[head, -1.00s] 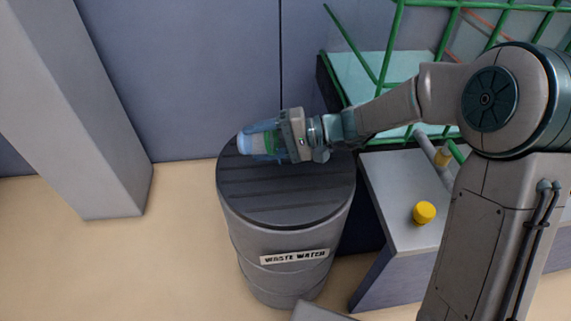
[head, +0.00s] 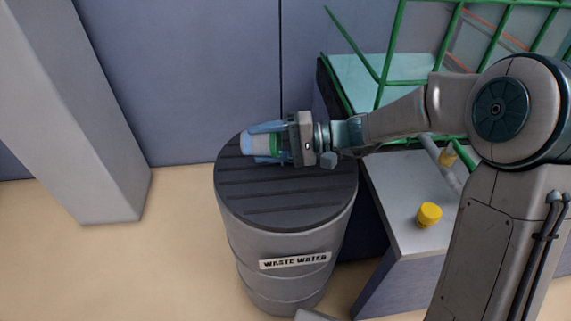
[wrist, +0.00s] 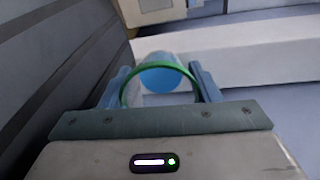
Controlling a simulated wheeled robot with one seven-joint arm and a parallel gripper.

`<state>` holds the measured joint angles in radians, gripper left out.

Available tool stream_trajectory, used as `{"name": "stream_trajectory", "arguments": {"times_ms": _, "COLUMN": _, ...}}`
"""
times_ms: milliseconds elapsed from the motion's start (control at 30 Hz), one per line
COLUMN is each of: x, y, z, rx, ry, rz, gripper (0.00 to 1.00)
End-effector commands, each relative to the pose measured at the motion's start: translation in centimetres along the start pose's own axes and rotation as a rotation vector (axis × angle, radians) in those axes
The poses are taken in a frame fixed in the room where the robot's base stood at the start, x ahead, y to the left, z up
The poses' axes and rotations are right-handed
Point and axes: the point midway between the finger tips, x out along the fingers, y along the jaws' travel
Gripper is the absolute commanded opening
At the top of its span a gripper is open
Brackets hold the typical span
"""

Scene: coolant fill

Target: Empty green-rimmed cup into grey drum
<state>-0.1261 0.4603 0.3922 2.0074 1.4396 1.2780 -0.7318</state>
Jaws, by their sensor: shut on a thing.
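The green-rimmed cup (head: 259,145) has a pale white-blue body and lies on its side in my gripper (head: 268,143). It is over the ribbed dark top of the grey drum (head: 300,210), which bears a "WASTE WATER" label. My gripper is shut on the cup, with blue fingers on either side. The cup's green band is near my palm and its pale end points left. In the wrist view the green rim (wrist: 158,66) arches between the fingers around a blue round surface. I cannot tell whether liquid remains inside, and no stream shows.
A grey bench with a yellow knob (head: 429,214) stands right of the drum. A green frame (head: 378,62) rises behind it, near my arm. A grey pillar (head: 85,120) stands at left, with clear floor between it and the drum.

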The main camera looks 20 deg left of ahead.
Motion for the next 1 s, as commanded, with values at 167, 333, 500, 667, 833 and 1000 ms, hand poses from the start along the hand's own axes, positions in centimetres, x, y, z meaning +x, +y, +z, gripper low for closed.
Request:
{"name": "stream_trajectory", "arguments": {"times_ms": 167, "x": -0.1, "y": -0.2, "z": 0.0, "rx": -0.003, "ry": -0.002, "rz": -0.020, "gripper": 0.33}}
{"name": "stream_trajectory", "arguments": {"times_ms": 333, "x": -0.1, "y": -0.4, "z": 0.1, "rx": -0.005, "ry": -0.003, "rz": -0.039, "gripper": 0.32}}
{"name": "stream_trajectory", "arguments": {"times_ms": 500, "x": -0.2, "y": -0.7, "z": 0.1, "rx": -0.009, "ry": -0.005, "rz": -0.056, "gripper": 0.32}}
{"name": "stream_trajectory", "arguments": {"times_ms": 667, "x": -0.3, "y": -0.9, "z": 0.1, "rx": -0.011, "ry": -0.007, "rz": -0.074, "gripper": 0.32}}
{"name": "stream_trajectory", "arguments": {"times_ms": 833, "x": -0.4, "y": -1.1, "z": 0.2, "rx": -0.014, "ry": -0.008, "rz": -0.093, "gripper": 0.32}}
{"name": "stream_trajectory", "arguments": {"times_ms": 1000, "x": -0.5, "y": -1.4, "z": 0.2, "rx": -0.018, "ry": -0.011, "rz": -0.111, "gripper": 0.32}}
